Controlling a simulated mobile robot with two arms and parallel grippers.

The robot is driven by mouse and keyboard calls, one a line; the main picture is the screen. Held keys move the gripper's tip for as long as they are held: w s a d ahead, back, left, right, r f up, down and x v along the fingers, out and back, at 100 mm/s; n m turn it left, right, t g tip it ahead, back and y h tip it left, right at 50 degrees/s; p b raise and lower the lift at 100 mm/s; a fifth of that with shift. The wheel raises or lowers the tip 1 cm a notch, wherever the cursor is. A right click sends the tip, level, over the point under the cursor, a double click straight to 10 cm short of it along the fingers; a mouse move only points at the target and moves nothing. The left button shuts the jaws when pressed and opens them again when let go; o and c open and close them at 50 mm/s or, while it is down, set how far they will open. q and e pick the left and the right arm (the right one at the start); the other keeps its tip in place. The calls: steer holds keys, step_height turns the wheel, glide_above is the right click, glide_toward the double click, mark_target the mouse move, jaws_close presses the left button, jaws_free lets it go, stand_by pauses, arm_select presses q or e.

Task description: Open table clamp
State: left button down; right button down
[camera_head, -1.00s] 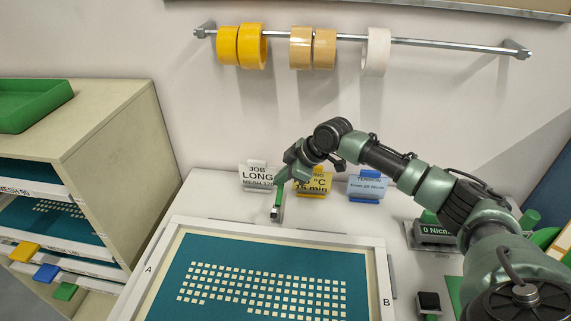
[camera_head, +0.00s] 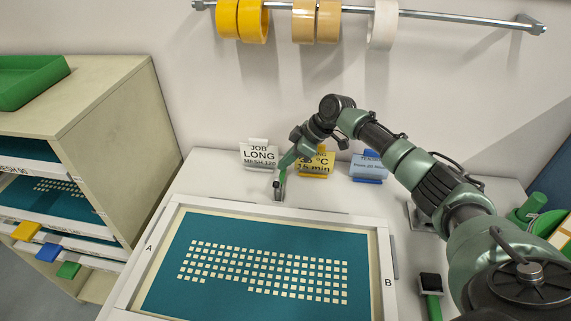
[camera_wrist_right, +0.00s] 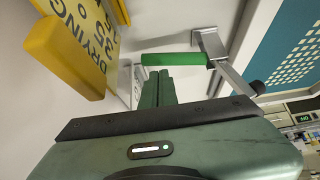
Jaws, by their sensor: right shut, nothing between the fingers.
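The table clamp has a green handle (camera_wrist_right: 175,59) on a metal arm (camera_wrist_right: 236,80) and a metal bracket (camera_wrist_right: 208,42). In the right wrist view the handle lies across the picture, just beyond my fingertips. In the head view the clamp's metal part (camera_head: 277,194) shows small at the back edge of the screen frame, mostly hidden by my gripper. My right gripper (camera_head: 281,177) is shut and empty; its fingers also show in the right wrist view (camera_wrist_right: 157,82). They are at or very near the handle; contact is not clear. My left gripper is not in view.
A white-framed teal screen (camera_head: 160,235) lies on the table in front of the clamp. Sign cards stand close behind, including a yellow drying card (camera_head: 315,163) and a white job card (camera_head: 259,156). A shelf unit (camera_head: 120,110) stands left. Tape rolls hang from a wall rail (camera_head: 470,17).

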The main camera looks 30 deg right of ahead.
steer(key=shift+w+f, duration=0.1)
steer(key=shift+f, duration=0.5)
steer(key=shift+s+r, duration=0.2)
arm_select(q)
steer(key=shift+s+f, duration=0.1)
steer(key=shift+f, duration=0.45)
arm_select(e)
steer(key=shift+f, duration=0.1)
steer(key=shift+d+r, duration=0.2)
arm_select(q)
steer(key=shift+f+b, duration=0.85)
steer(key=shift+b, duration=0.1)
arm_select(e)
steer(key=v, duration=0.7)
steer(key=shift+r, duration=0.3)
